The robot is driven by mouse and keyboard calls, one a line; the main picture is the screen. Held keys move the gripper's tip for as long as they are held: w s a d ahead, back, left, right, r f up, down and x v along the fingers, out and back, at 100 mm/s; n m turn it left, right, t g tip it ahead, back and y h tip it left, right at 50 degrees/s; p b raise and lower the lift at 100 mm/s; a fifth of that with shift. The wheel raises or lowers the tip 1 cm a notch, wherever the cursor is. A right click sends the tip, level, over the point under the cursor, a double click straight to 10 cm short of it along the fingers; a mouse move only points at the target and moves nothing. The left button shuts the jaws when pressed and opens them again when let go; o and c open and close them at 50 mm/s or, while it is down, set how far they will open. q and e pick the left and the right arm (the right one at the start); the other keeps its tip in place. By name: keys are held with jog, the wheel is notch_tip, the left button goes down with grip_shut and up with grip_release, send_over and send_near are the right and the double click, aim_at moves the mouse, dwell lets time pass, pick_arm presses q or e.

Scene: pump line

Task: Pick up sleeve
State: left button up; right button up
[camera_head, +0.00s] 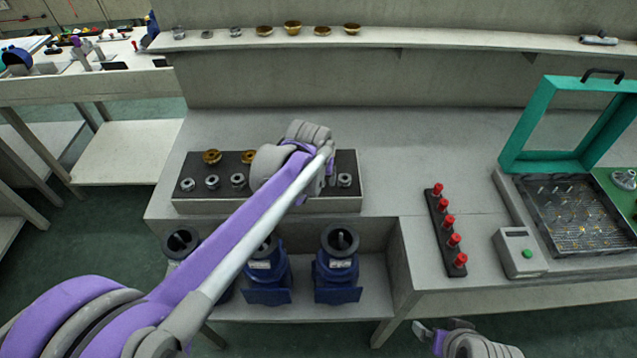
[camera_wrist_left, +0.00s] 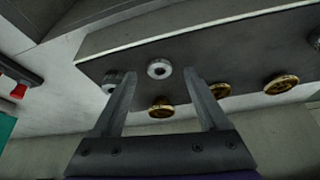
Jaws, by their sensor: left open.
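Sleeves, taken to be the small silver rings, stand in the front row of a dark-topped tray (camera_head: 270,204). In the head view three show at left, one of them here (camera_head: 212,182), and one at right (camera_head: 345,180). My left gripper (camera_wrist_left: 159,78) is open and empty over the tray; my arm hides the middle of the row in the head view. In the left wrist view one sleeve (camera_wrist_left: 159,68) appears between the fingertips, apart from both. Another sleeve (camera_wrist_left: 112,78) is partly behind the left finger. My right gripper (camera_head: 431,333) is at the bottom edge, away from the tray.
Brass parts (camera_head: 212,156) stand in the tray's back row, close to the sleeves. Blue pump housings (camera_head: 337,264) stand on the lower shelf. A red-button strip (camera_head: 447,230), a grey box (camera_head: 519,252) and a green-framed fixture (camera_head: 507,155) are at right. The bench behind the tray is clear.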

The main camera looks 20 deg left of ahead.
pick_arm(q)
jog(key=shift+w+f, duration=0.2)
jog(key=shift+f, duration=0.25)
jog(key=shift+c, duration=0.4)
grip_shut()
